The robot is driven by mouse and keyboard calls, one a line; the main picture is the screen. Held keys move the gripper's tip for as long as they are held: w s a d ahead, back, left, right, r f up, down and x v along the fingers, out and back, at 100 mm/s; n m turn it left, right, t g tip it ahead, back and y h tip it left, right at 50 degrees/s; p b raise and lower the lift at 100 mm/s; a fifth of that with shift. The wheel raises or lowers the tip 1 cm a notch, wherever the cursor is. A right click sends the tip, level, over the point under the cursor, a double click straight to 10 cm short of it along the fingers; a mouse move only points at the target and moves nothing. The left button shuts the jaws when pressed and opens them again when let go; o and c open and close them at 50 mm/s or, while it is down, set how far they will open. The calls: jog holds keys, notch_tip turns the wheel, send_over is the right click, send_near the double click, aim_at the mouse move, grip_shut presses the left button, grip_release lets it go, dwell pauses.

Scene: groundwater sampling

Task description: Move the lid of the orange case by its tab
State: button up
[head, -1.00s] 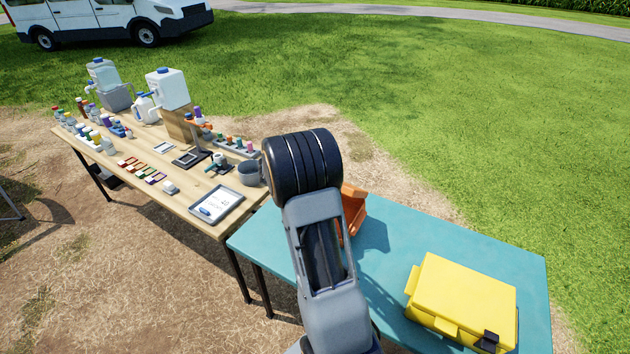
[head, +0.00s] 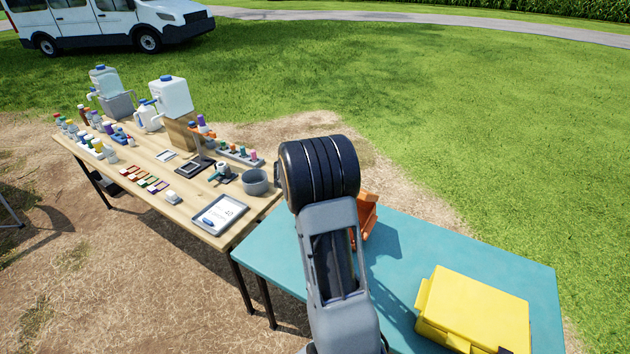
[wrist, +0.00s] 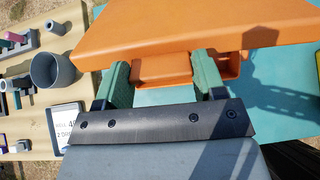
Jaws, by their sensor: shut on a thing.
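The orange case (head: 366,212) stands on the teal table, largely hidden behind my arm in the head view. In the wrist view its broad orange lid (wrist: 200,27) spans the top of the picture, tilted across it. The lid's tab (wrist: 161,70) lies between the two green fingers of my gripper (wrist: 162,78), which is shut on it. Part of the case's body (wrist: 231,66) shows below the lid, beside the right finger. The gripper itself is hidden in the head view.
A yellow case (head: 473,308) sits on the right of the teal table (head: 275,252), with bare tabletop between. Grass lies beyond.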

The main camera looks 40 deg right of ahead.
dwell(0.4)
jog(key=o, duration=1.3)
jog(key=b+v, duration=0.1)
jog(key=v, duration=1.3)
jog(key=shift+d, duration=0.1)
